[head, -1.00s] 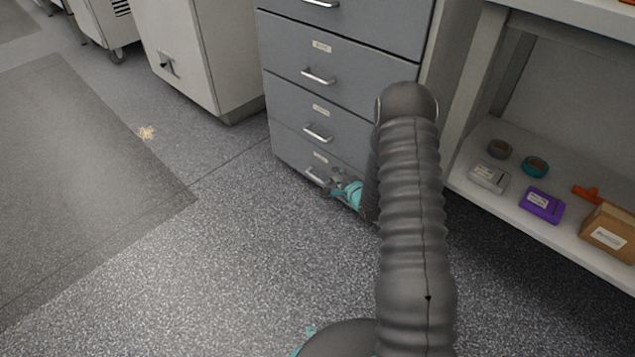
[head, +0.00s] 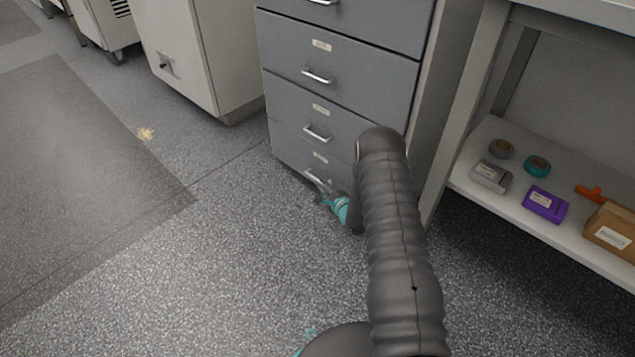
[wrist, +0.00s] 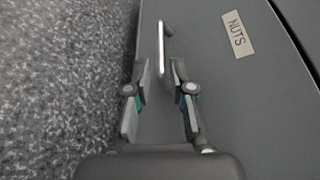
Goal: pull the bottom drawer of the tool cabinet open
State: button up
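The grey tool cabinet (head: 338,60) stands upright with several drawers. Its bottom drawer (head: 290,151) looks shut, flush with the drawer above. The bottom drawer's silver handle (head: 312,177) is partly covered by my gripper (head: 326,190) in the head view. In the wrist view, my gripper (wrist: 160,76) is open, with one finger on each side of the near part of the handle (wrist: 161,50). Gaps show between the bar and the fingers. A label reading NUTS (wrist: 238,34) is on the drawer front (wrist: 213,85).
A shelf unit (head: 540,212) stands right of the cabinet, holding tape rolls, a purple case (head: 545,204) and a cardboard box (head: 609,232). A pale cabinet (head: 190,60) stands at the left. The floor (head: 230,260) before the drawers is clear.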

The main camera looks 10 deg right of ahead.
aim_at(318, 181)
jog(key=shift+x, duration=2.65)
jog(key=shift+c, duration=0.3)
grip_shut()
